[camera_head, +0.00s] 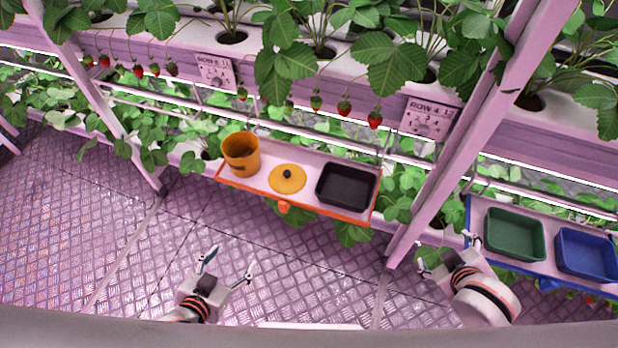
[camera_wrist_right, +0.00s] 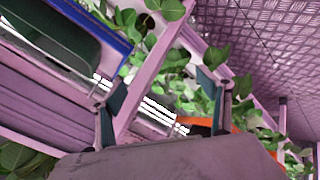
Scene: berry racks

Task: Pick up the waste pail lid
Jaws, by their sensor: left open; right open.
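The waste pail lid (camera_head: 275,184) is a flat yellow-orange disc with a dark knob. It lies on a pale shelf with an orange rim (camera_head: 330,213), between the open orange pail (camera_head: 241,163) and a black tray (camera_head: 346,187). My left gripper (camera_head: 230,262) is open and empty over the floor, below and left of the lid in the head view. My right gripper (camera_head: 446,252) is open and empty, near the post at the right, well away from the lid. Its open fingers also show in the right wrist view (camera_wrist_right: 164,100), where I cannot make out the lid.
A blue-rimmed shelf at the right holds a green tray (camera_head: 515,236) and a blue tray (camera_head: 586,255). A slanted pink post (camera_head: 440,190) stands between the two shelves. Strawberry plants hang above and behind. The metal floor (camera_head: 300,280) in front is clear.

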